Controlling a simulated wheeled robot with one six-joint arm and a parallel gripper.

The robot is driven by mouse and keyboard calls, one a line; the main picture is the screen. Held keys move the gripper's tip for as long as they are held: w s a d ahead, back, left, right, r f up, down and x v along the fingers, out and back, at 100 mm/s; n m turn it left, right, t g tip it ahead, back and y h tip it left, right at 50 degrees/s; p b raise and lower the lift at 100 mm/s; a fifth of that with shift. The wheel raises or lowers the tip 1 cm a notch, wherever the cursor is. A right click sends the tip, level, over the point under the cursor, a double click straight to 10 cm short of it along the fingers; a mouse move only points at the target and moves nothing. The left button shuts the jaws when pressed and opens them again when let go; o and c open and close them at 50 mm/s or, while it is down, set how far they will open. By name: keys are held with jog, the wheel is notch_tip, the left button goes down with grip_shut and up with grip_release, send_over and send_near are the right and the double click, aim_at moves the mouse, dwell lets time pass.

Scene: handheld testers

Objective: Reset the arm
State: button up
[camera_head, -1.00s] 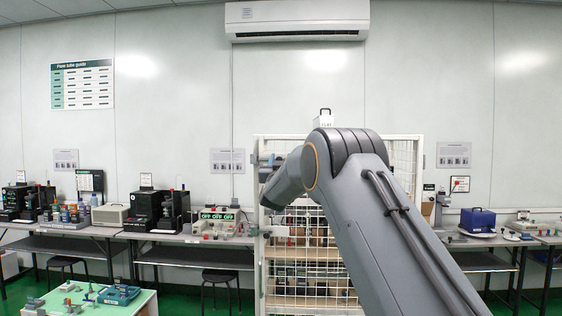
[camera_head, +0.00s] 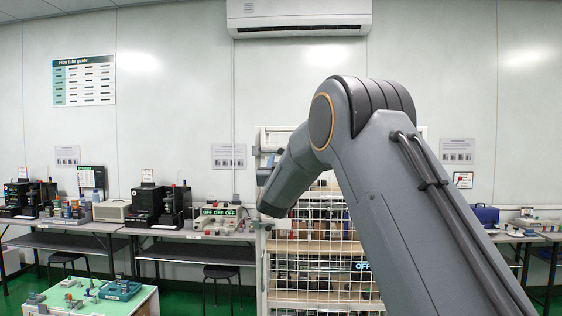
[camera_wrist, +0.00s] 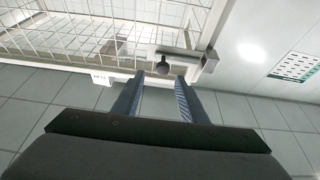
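My arm fills the right half of the head view, bent at a raised elbow, with the forearm sloping down to the left toward the white wire cage (camera_head: 262,220). My gripper's fingers do not show clearly in the head view. In the wrist view my gripper (camera_wrist: 160,80) has its two fingers spread apart, with nothing visible between them. A pale block with a dark round knob (camera_wrist: 163,66) sits at the frame of the wire cage (camera_wrist: 75,58), just beyond the fingertips. I cannot tell the exact gap to it.
Benches with testers (camera_head: 158,205) stand left along the wall, with stools beneath. A low green-topped table (camera_head: 70,308) is at the front left. A purple-blue case (camera_head: 486,214) is on the right bench.

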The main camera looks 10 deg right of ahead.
jog(key=s+f+n+g+y, duration=0.25)
jog(key=s+f+g, duration=0.35)
jog(key=s+f, duration=0.55)
jog(key=s+f+n+g+y, duration=0.1)
jog(key=s+f+g+y, duration=0.4)
jog(key=f, duration=1)
jog(key=s+d+f+g, duration=0.1)
jog(key=s+f+g, duration=0.2)
jog(key=s, duration=0.9)
jog(key=s+d+f+g+h, duration=0.1)
jog(key=s+f+g, duration=0.2)
jog(key=s, duration=1)
jog(key=s+d+f+g+h, duration=0.1)
jog(key=s+d+f+g, duration=0.1)
jog(key=s+f, duration=0.5)
jog(key=s+m+g, duration=0.1)
jog(key=s, duration=0.4)
jog(key=shift+s+f+g, duration=0.25)
jog(key=shift+g, duration=0.15)
